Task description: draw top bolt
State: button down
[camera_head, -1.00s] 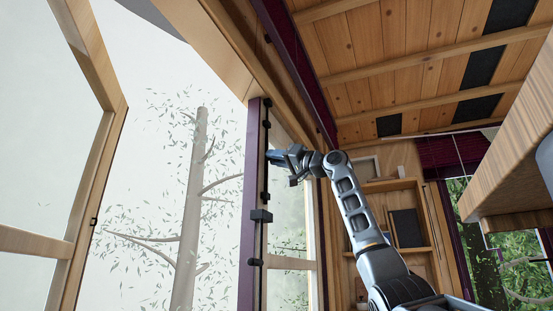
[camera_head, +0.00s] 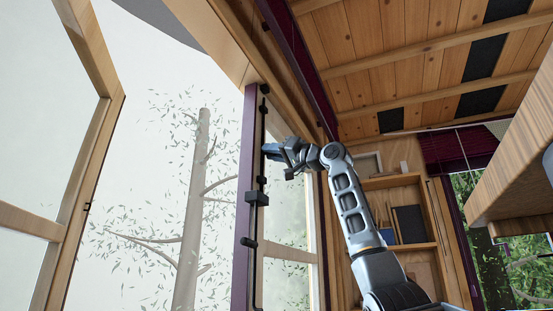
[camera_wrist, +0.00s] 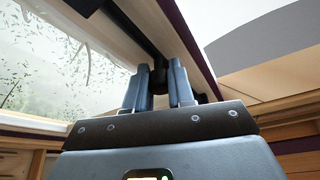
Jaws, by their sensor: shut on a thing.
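The top bolt is a thin black rod (camera_head: 263,112) on the purple edge (camera_head: 247,150) of a glazed door leaf. My gripper (camera_head: 269,151) is at this edge, above a black box-shaped fitting (camera_head: 257,198). In the wrist view, my gripper's two fingers (camera_wrist: 158,88) are closed around a small black part of the bolt (camera_wrist: 158,77), and a dark strip runs from there up along the door edge. The fingers hide most of the held part. I cannot tell whether the bolt's upper end is clear of the frame.
An open wooden-framed glass leaf (camera_head: 100,120) stands at the left. A wooden shelf unit (camera_head: 405,215) is behind my arm. A wooden cabinet or counter (camera_head: 515,150) juts in at the right. Wooden ceiling panels (camera_head: 400,45) are overhead. A tree shows outside.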

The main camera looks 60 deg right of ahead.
jog(key=shift+w+f, duration=0.1)
jog(key=shift+f, duration=0.35)
jog(key=c, duration=1.3)
grip_release()
jog(key=shift+c, duration=0.2)
jog(key=o, duration=0.3)
jog(key=shift+o, duration=0.4)
jog(key=shift+r, duration=0.15)
jog(key=b+v, duration=0.2)
jog(key=v, duration=0.6)
jog(key=shift+d, duration=0.1)
